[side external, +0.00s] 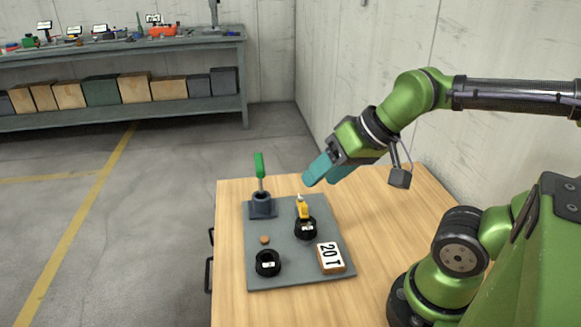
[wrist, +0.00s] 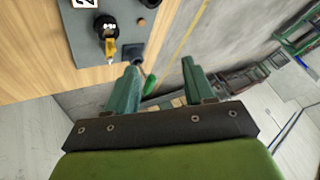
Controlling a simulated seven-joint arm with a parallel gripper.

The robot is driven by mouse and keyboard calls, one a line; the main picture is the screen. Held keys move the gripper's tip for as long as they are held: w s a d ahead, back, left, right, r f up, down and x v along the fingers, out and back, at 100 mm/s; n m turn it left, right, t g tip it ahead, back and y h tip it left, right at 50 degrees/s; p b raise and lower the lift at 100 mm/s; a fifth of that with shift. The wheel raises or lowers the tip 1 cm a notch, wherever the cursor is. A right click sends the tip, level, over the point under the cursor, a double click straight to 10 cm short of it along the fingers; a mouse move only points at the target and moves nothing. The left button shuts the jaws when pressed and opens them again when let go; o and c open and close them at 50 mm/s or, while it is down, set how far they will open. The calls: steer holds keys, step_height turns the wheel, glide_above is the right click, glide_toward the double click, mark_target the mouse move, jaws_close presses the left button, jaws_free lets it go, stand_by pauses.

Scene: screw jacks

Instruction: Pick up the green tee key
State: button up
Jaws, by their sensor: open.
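The green tee key (side external: 260,167) stands upright in a dark grey holder (side external: 262,204) at the back left of the grey plate (side external: 290,274). In the wrist view its green handle (wrist: 150,85) shows between my fingers, farther off, closer to the left finger. My gripper (side external: 318,172) is open and empty above the table, to the right of the key and apart from it. It also shows in the wrist view (wrist: 160,70) with its two teal fingers spread. The lower part of the key's shaft is hidden in the holder.
On the plate are a black jack with a yellow top (side external: 303,209), another black ring-shaped piece (side external: 268,263), a small brown disc (side external: 264,239) and a block marked 20 T (side external: 330,257). The wooden table (side external: 390,215) is clear to the right. A workbench (side external: 120,45) stands far behind.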

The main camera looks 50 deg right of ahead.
steer(key=w+d+m+g, duration=0.2)
steer(key=w+d+g, duration=0.25)
steer(key=w, duration=0.85)
steer(key=m+g+h, duration=0.2)
steer(key=m+g, duration=0.1)
glide_toward(259, 159)
step_height(259, 159, down, 8)
steer(key=shift+s+f, duration=0.15)
steer(key=shift+s+a+f, duration=0.1)
steer(key=shift+a+f, duration=0.05)
steer(key=shift+f, duration=1.2)
steer(key=shift+s+a+f, duration=0.1)
steer(key=shift+s+f, duration=0.05)
steer(key=shift+f, duration=1.2)
steer(key=shift+c, duration=0.4)
jaws_close()
steer(key=shift+r, duration=0.1)
